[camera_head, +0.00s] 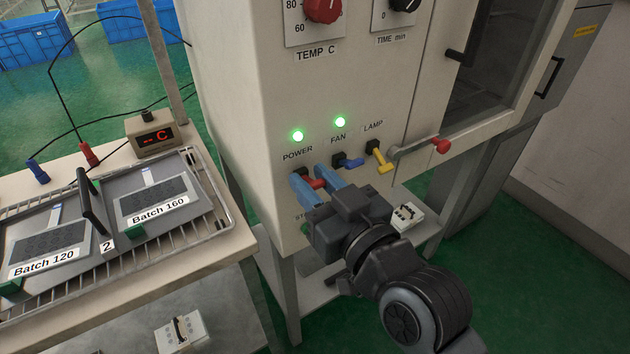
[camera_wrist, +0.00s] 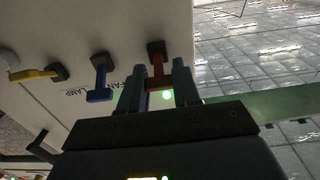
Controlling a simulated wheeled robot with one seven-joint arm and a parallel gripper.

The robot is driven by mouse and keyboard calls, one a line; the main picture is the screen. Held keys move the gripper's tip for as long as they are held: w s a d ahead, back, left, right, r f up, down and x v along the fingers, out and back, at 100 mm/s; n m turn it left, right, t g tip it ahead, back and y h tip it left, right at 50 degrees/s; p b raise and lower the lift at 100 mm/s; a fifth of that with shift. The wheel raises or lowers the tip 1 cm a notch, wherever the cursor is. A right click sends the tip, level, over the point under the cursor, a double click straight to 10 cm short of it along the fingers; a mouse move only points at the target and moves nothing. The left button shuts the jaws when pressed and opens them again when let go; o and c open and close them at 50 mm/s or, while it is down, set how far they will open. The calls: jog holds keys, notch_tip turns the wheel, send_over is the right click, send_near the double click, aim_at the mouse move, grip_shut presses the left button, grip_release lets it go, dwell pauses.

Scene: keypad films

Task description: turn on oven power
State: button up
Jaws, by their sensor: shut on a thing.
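The oven (camera_head: 350,100) has a row of levers under the labels POWER, FAN and LAMP. The red POWER lever (camera_head: 315,184) sits between the blue fingers of my gripper (camera_head: 313,176), which is shut on it. In the wrist view the red lever (camera_wrist: 157,68) shows between the two fingertips, its tip partly hidden. The green light (camera_head: 298,136) above POWER is lit. The green light (camera_head: 340,122) above FAN is also lit.
The blue FAN lever (camera_head: 351,162) and yellow LAMP lever (camera_head: 381,162) are close on the right. A bench at left holds a wire tray (camera_head: 218,210) and a thermometer display (camera_head: 155,138).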

jog(key=r+g+p, duration=0.1)
jog(key=p, duration=0.2)
jog(key=shift+w+g+h+p, duration=0.1)
jog(key=shift+g+h+p, duration=0.3)
jog(key=shift+p, duration=1.1)
jog(key=shift+a+f, duration=0.1)
jog(key=shift+f, duration=0.05)
jog(key=o, duration=1.1)
jog(key=shift+c, duration=0.2)
jog(key=b+v, duration=0.1)
jog(key=v, duration=0.6)
jog(key=shift+s, duration=0.3)
